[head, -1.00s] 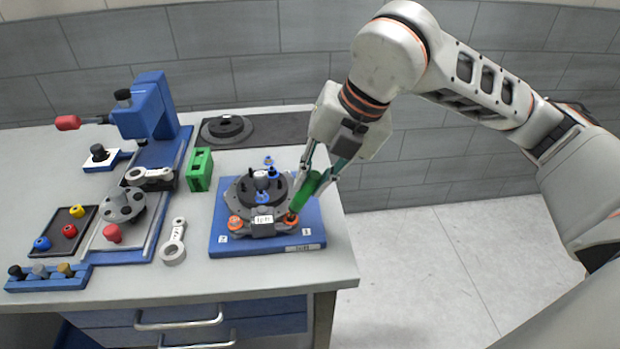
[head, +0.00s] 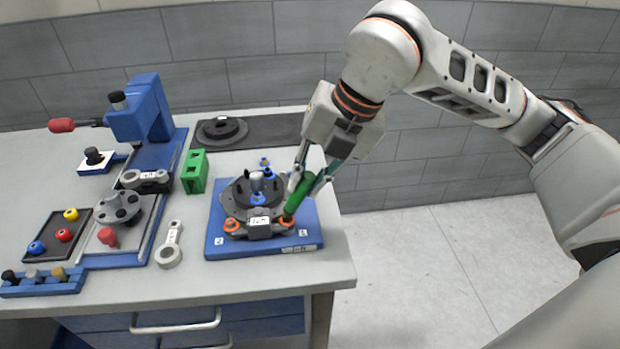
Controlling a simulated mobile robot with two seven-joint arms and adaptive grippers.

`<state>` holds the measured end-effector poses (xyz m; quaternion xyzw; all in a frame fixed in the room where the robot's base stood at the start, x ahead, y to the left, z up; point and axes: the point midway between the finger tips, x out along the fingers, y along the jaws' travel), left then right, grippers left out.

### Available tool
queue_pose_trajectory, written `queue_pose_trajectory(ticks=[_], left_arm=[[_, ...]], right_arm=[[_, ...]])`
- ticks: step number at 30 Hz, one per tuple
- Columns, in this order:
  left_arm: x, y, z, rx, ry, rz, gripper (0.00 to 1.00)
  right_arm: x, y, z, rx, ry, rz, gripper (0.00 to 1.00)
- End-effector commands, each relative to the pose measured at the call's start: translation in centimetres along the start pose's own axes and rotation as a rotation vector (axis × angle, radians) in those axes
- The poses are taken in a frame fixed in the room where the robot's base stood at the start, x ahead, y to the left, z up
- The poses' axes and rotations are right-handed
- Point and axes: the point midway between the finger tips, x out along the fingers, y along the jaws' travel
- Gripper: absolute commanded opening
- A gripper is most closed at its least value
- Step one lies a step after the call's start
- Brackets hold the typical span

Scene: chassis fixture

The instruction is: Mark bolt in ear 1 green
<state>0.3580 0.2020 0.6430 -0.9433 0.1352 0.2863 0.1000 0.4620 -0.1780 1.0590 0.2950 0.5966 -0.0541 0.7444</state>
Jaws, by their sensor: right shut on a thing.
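My right gripper (head: 308,184) is shut on a green marker (head: 299,195), held tilted with its lower end down at the right ear of the dark round chassis fixture (head: 240,199). An orange-ringed bolt spot (head: 289,223) lies at that ear, right under the marker's lower end; I cannot tell whether they touch. A second orange-ringed bolt (head: 232,225) sits in the left ear. The fixture stands on a blue base plate (head: 221,249) with small white number labels, too small to read surely. The marker and fingers hide part of the right ear. My left gripper is not in view.
A green slotted block (head: 195,172) stands left of the plate. A grey link (head: 171,246) lies on the worktop (head: 190,285). A blue press (head: 140,108) with a red handle, a dark tray (head: 41,252) and a blue rack (head: 42,288) stand further left. The table's right edge is close.

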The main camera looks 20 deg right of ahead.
Motion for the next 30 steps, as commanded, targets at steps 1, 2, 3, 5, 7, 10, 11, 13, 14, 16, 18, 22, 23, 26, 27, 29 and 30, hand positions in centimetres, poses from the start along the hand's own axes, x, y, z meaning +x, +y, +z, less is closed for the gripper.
queue_pose_trajectory(ticks=[1, 2, 3, 5, 7, 10, 11, 13, 14, 16, 18, 22, 23, 26, 27, 29, 30], left_arm=[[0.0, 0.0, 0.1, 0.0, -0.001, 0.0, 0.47], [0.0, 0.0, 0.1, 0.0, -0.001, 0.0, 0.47], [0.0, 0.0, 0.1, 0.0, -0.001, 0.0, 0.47], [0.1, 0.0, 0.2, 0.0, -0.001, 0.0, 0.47], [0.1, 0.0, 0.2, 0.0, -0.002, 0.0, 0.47], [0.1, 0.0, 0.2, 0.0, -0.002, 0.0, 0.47], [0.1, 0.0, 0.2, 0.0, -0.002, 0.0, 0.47], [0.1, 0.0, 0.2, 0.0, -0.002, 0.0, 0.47], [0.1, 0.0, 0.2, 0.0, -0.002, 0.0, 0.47], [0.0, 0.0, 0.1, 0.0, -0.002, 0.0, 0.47], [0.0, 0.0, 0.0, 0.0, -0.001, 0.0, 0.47], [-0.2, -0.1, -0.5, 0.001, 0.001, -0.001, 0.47], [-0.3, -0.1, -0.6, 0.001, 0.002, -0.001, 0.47], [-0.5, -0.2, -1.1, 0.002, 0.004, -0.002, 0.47], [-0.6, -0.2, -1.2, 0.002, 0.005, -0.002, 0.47], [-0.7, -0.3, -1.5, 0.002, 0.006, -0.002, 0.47], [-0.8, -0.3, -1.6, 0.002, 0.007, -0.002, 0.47]], right_arm=[[0.2, 0.0, -0.1, -0.001, 0.004, -0.003, 0.0], [0.2, 0.1, -0.2, -0.001, 0.004, -0.003, 0.0], [0.3, 0.1, -0.2, -0.001, 0.004, -0.004, 0.0], [0.3, 0.2, -0.2, -0.001, 0.004, -0.004, 0.0], [0.3, 0.2, -0.2, -0.001, 0.004, -0.004, 0.0], [0.3, 0.2, -0.2, 0.0, 0.004, -0.004, 0.0], [0.3, 0.2, -0.2, 0.0, 0.004, -0.004, 0.0], [0.4, 0.2, -0.2, 0.0, 0.004, -0.004, 0.0], [0.4, 0.2, -0.2, 0.0, 0.005, -0.004, 0.0], [0.3, 0.2, -0.2, 0.0, 0.005, -0.004, 0.0], [0.1, 0.3, -0.2, -0.001, 0.004, -0.004, 0.0], [-0.7, 0.7, 0.0, 0.0, 0.001, -0.003, 0.0], [-1.0, 0.8, 0.0, 0.0, 0.001, -0.002, 0.0], [-1.7, 1.0, 0.1, 0.0, 0.001, -0.002, 0.0], [-1.9, 1.1, 0.1, 0.0, 0.001, -0.002, 0.0], [-2.4, 1.3, 0.2, 0.0, 0.001, -0.002, 0.0], [-2.6, 1.4, 0.2, 0.0, 0.001, -0.001, 0.0]])
